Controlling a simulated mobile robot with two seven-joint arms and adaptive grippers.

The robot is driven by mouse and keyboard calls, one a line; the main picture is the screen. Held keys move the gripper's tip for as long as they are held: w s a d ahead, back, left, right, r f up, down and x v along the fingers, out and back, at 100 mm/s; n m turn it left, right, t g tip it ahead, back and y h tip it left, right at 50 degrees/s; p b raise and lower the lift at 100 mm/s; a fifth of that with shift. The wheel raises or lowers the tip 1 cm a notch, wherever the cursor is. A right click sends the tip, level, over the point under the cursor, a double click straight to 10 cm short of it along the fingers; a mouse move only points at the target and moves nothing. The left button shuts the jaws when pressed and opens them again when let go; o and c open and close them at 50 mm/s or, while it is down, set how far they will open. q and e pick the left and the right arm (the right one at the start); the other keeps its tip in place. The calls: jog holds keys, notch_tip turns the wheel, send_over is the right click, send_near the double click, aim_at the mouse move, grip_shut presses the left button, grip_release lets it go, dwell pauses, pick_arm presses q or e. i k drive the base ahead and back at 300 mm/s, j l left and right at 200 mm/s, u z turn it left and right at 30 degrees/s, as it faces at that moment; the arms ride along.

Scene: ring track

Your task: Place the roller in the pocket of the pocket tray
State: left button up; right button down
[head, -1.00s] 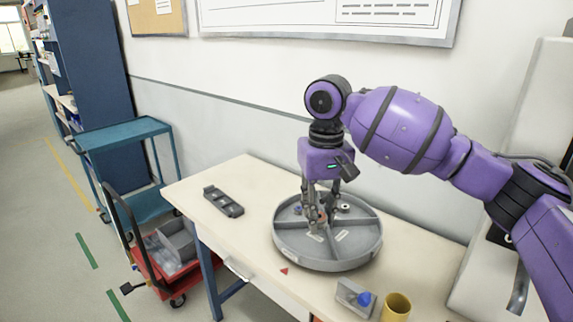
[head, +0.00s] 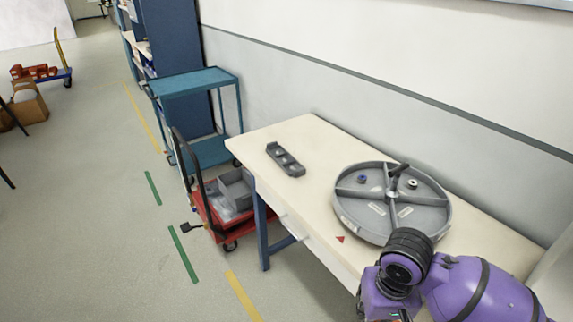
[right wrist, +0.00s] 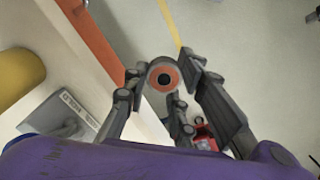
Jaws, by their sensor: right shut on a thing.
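My right gripper (right wrist: 168,92) is shut on the roller (right wrist: 163,76), a grey round part with an orange ring and a dark centre, seen in the right wrist view. It is held off the table, near the table's front edge. In the head view only my right wrist shows at the bottom; the fingers and roller are out of frame there. The pocket tray (head: 286,159), dark grey and long with several pockets, lies at the left back of the table. My left gripper is not in view.
A round grey divided tray (head: 346,211) with a few small parts stands on the table (head: 312,214). A red cart (head: 215,217) and a teal cart (head: 200,84) stand left of it. A yellow cup (right wrist: 16,72) and grey labelled block (right wrist: 62,118) show in the wrist view.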

aim_at(285, 160)
jog(key=i+j, duration=0.25)
jog(key=i, duration=0.2)
jog(key=i+j, duration=0.25)
jog(key=i, duration=0.15)
jog(key=i+j, duration=0.25)
jog(key=i, duration=0.2)
jog(key=i+j, duration=0.25)
jog(key=i, duration=0.2)
